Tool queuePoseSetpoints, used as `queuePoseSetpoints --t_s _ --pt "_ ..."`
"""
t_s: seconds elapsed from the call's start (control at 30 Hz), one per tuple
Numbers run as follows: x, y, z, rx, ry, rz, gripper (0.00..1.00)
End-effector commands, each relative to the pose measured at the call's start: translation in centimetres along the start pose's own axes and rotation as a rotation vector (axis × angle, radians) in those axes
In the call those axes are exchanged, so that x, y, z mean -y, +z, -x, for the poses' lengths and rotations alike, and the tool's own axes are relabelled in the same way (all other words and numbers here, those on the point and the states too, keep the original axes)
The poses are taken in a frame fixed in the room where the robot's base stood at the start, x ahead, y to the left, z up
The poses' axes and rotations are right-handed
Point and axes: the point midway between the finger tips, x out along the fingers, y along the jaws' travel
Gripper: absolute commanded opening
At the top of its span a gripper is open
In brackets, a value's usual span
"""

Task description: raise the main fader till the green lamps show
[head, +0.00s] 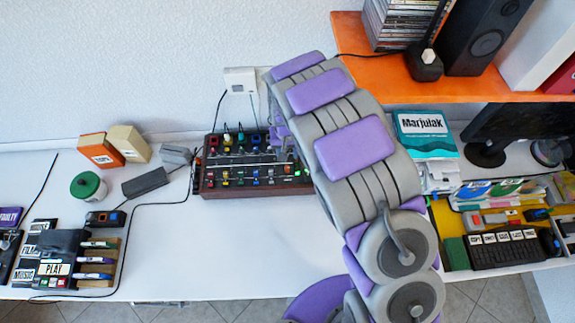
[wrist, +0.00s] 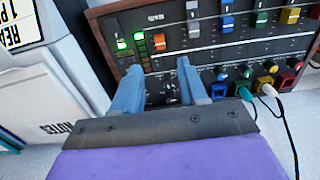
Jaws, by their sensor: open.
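The mixer (head: 250,190) is a dark panel in a brown wooden case on the white desk. In the wrist view, its left end has two columns of small lamps (wrist: 139,45), with green ones lit near the top. An orange fader cap (wrist: 159,41) sits just right of them, and a white cap (wrist: 193,12) sits further right. I cannot read which is labelled main. My gripper (wrist: 158,78) is open, its two blue-grey fingers over the panel just below the orange cap, with nothing between them. In the head view, my arm hides the mixer's right end.
In the head view, a wall socket (head: 240,80) is behind the mixer, and an orange shelf (head: 465,88) is at right. Desk space before the mixer is clear.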

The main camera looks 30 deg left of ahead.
Motion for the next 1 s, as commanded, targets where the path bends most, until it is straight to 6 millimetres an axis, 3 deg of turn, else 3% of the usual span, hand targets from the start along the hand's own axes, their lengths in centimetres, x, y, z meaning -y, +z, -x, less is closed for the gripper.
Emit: queuePoseSetpoints --t_s 0.2,0.5,0.93,1.0 --pt "-0.1 0.2 -4.5 0.003 -0.001 0.0 0.43" --pt "-0.2 0.2 -8.5 -0.001 -0.003 0.0 0.43" --pt "-0.1 0.1 -9.3 -0.002 -0.001 0.0 0.43" --pt "-0.1 0.1 -9.3 -0.002 -0.002 0.0 0.36"
